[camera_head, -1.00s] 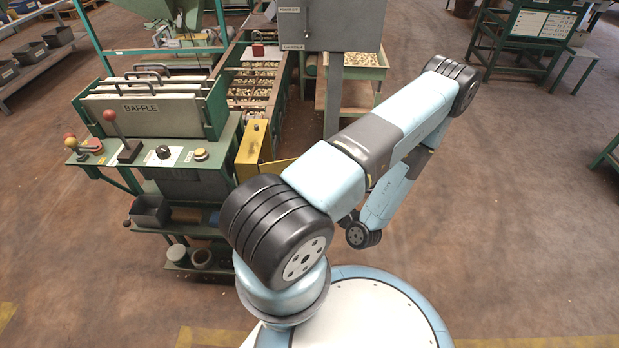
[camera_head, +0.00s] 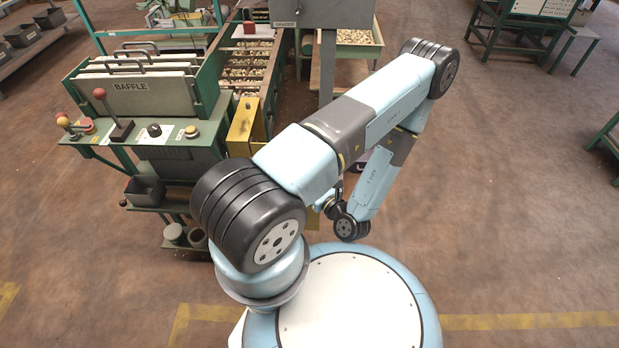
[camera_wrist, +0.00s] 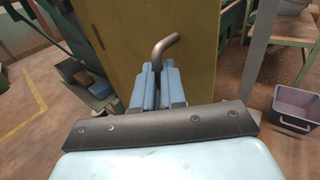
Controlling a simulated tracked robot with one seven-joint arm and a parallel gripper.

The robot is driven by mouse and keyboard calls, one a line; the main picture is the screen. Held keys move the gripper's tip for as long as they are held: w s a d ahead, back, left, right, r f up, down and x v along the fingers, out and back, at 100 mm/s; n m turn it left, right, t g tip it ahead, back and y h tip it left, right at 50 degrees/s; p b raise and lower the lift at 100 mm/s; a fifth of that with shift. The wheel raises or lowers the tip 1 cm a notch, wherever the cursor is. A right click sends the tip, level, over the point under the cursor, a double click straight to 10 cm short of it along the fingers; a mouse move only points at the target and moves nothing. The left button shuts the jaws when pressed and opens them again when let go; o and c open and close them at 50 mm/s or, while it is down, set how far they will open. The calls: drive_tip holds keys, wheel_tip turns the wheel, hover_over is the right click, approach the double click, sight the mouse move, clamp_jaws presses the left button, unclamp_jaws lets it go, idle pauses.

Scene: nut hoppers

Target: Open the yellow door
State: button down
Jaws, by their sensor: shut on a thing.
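The yellow door (camera_wrist: 188,75) fills the middle of the wrist view as a flat upright panel. A grey bent bar handle (camera_wrist: 168,43) stands out from it. My gripper (camera_wrist: 159,70) is shut on the handle, with its blue fingers on either side and the bent end showing beyond them. In the head view, the yellow housing (camera_head: 243,128) shows beside the green machine. My arm covers most of the area to its right, and only a small yellow patch shows below the arm. The gripper is hidden there, and how far the door stands open cannot be told.
The baffle stand (camera_head: 140,95) with its levers and knobs is left of my arm. A grey bin (camera_wrist: 294,108) stands on the floor at right in the wrist view. A green bench (camera_head: 520,30) is at back right. Open floor lies to the right.

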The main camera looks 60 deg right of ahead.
drive_tip(key=shift+w+a+r+y, duration=0.1)
drive_tip(key=shift+w+a+y, duration=0.2)
drive_tip(key=shift+w, duration=0.25)
drive_tip(key=c, duration=1.2)
unclamp_jaws()
drive_tip(key=shift+w+d, duration=0.1)
drive_tip(key=shift+c, duration=0.2)
drive_tip(key=shift+d, duration=0.1)
drive_tip(key=shift+s, duration=0.25)
